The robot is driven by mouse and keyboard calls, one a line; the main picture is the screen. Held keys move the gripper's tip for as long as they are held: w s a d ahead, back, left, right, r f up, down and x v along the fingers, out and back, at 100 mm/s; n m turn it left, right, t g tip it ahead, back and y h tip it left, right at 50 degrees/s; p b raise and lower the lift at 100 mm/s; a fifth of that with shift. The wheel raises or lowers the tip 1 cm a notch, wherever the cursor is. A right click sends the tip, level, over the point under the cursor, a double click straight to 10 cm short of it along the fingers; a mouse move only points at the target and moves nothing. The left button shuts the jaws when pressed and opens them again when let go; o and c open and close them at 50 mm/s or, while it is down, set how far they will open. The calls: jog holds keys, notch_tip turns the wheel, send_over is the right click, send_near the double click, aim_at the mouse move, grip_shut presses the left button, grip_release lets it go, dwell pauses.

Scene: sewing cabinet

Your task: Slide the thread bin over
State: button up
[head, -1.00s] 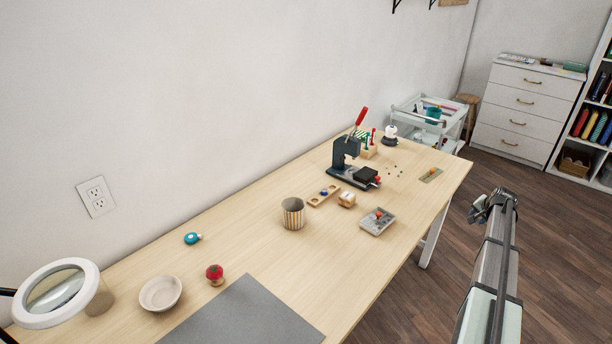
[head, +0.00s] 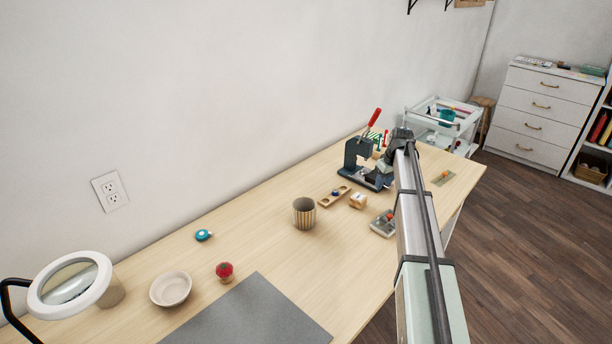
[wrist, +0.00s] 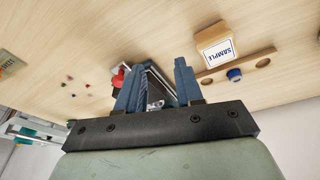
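A striped round bin (head: 304,214), open at the top, stands upright mid-table in the head view. It is the likeliest thread bin, but I cannot be sure. No thread shows in it. My gripper (head: 401,135) is beyond it to the right, near the dark press, well apart from the bin. In the wrist view my gripper (wrist: 158,85) has its two blue fingers apart, with dark press parts showing beyond the gap. Nothing is clearly held. The striped bin is not in the wrist view.
The dark press (head: 362,160) has a raised red lever. A wooden strip (head: 333,197), a SAMPLE block (wrist: 216,46) and a grey tray (head: 380,225), partly behind my arm, lie nearby. A red pincushion (head: 224,270) and bowl (head: 170,290) stand at left.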

jog(key=s+a+r+n+g, duration=0.1)
jog(key=a+r+n, duration=0.15)
jog(key=a, duration=0.65)
jog(key=s+a+r+n+g, duration=0.1)
jog(key=a+n, duration=0.3)
jog(key=a, duration=0.4)
notch_tip(320, 180, up, 3)
jog(key=n+g, duration=0.1)
jog(key=n, duration=0.4)
send_over(306, 207)
jog(key=shift+w+r+h, duration=0.1)
jog(key=shift+w+h, duration=0.2)
jog(key=shift+h, duration=0.1)
jog(key=f, duration=1.3)
jog(key=shift+s+f, duration=0.3)
jog(key=shift+f, duration=0.1)
grip_shut()
